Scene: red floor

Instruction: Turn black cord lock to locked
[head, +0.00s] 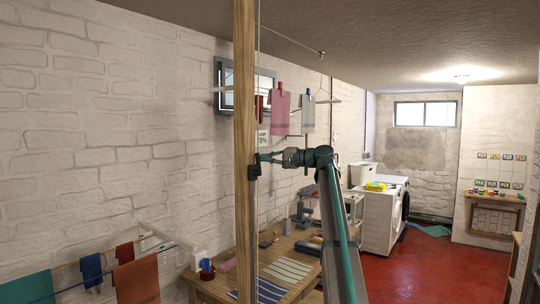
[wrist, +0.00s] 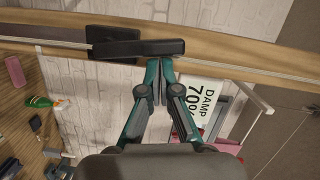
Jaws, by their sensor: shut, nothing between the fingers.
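The black cord lock (head: 254,172) is fixed on a wooden post (head: 245,90) left of centre in the head view. In the wrist view the cord lock (wrist: 135,48) shows as a black block with a long bar, across the wooden post (wrist: 230,45) at the top. A thin cord runs along the post. My gripper (head: 262,158) is just right of the lock in the head view. In the wrist view my gripper (wrist: 160,62) is shut and empty, its fingertips close to the bar's lower edge. I cannot tell whether they touch.
A wooden table (head: 200,287) with striped cloths stands below. A drying rack with towels (head: 137,281) is at lower left. A washing machine (head: 380,220) stands farther back. The red floor (head: 440,268) is clear at right.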

